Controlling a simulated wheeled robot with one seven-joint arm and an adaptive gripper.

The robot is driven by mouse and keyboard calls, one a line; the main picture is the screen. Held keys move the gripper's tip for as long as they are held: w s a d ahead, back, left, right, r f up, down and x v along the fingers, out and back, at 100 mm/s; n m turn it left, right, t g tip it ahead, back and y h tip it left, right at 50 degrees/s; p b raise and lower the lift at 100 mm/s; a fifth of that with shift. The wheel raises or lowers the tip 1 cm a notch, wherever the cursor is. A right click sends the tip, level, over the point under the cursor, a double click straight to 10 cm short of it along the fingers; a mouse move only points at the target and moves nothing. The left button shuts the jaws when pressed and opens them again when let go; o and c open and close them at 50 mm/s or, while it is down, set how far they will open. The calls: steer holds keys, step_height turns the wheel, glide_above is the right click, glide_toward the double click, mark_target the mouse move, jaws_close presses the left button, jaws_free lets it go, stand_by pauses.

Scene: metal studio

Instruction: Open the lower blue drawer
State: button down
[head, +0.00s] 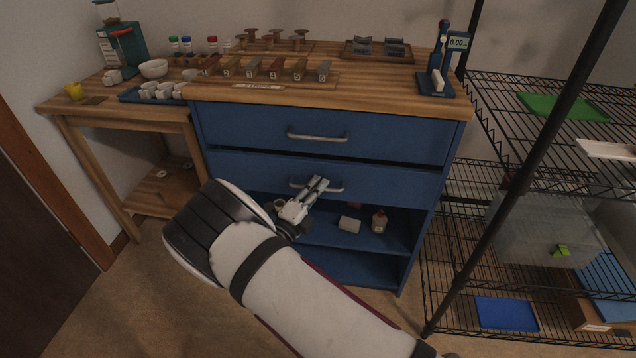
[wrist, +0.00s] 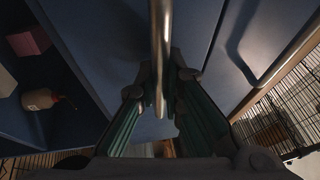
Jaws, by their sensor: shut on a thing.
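The lower blue drawer (head: 390,183) is the second front down in a blue cabinet, with a grey metal bar handle (head: 336,189). My gripper (head: 317,184) is at the middle of this handle, its fingers shut on the bar. In the wrist view the handle (wrist: 159,45) runs down between the fingers of my gripper (wrist: 162,98). The drawer front looks about flush with the cabinet; a small gap cannot be ruled out. The upper blue drawer (head: 400,135) looks shut, and its handle (head: 318,136) is free.
Below the drawer is an open shelf with a small box (head: 349,224) and a bottle (head: 379,221). The wooden top (head: 380,96) carries several small items and a blue press (head: 437,82). A black wire rack (head: 470,180) stands close on the right, a wooden side table (head: 95,118) on the left.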

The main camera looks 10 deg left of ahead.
steer(key=s+a+p, duration=0.1)
steer(key=s+p, duration=0.6)
steer(key=s, duration=2.1)
steer(key=shift+s, duration=0.2)
steer(key=c, duration=2)
jaws_free()
steer(key=shift+o, duration=0.2)
steer(key=v, duration=1.2)
